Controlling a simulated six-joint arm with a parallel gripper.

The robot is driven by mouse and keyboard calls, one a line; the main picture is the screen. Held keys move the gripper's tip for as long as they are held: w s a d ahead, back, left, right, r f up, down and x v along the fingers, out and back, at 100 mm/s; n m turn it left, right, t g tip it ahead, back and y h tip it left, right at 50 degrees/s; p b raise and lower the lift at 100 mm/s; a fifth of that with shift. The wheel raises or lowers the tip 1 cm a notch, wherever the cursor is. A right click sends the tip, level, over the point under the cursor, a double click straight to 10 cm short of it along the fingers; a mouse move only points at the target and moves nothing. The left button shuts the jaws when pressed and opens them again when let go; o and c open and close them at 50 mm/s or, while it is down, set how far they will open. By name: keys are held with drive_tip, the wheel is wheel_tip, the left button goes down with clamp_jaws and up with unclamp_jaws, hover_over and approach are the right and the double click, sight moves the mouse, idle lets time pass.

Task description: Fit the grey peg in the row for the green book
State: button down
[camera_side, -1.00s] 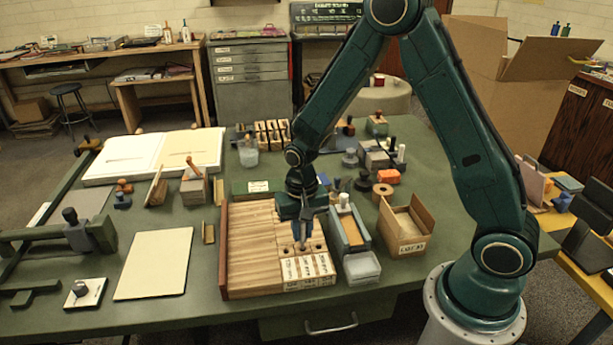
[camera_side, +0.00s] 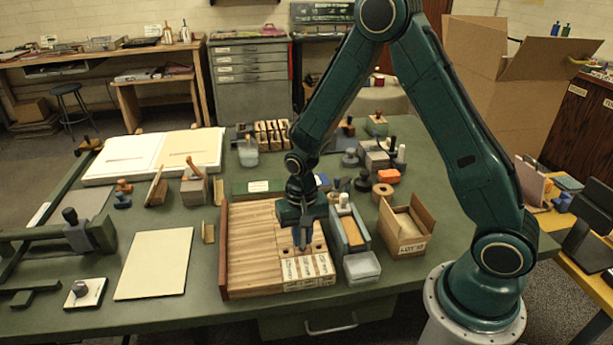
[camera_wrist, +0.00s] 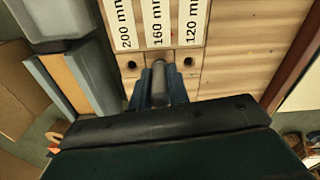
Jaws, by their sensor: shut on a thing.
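The grey peg (camera_wrist: 158,82) is upright between the fingers of my gripper (camera_wrist: 159,92). In the side view my gripper (camera_side: 302,240) points down over the front right of the wooden board (camera_side: 252,245). The board has rows with white labels; the wrist view shows 200 mm (camera_wrist: 121,22), 160 mm (camera_wrist: 158,22) and 120 mm (camera_wrist: 194,22). The peg lines up with the 160 mm row and hides its hole. Open holes show beside it in the 200 mm row (camera_wrist: 132,66) and 120 mm row (camera_wrist: 188,62). I cannot tell whether the peg's tip is in the hole. A green book (camera_side: 257,188) lies behind the board.
A grey tray with an orange-brown strip (camera_side: 350,231) and a pale bin (camera_side: 361,267) stand close right of the board. An open cardboard box (camera_side: 405,230) is further right. A cream sheet (camera_side: 153,264) lies to the left, with green tabletop around it.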

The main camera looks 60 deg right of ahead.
drive_tip(key=shift+f, duration=0.65)
drive_tip(key=c, duration=1.3)
unclamp_jaws()
drive_tip(key=shift+o, duration=0.2)
drive_tip(key=shift+r, duration=0.1)
wheel_tip(320, 180, up, 14)
drive_tip(key=shift+f, duration=0.25)
drive_tip(key=shift+r, duration=0.1)
drive_tip(key=shift+r, duration=0.1)
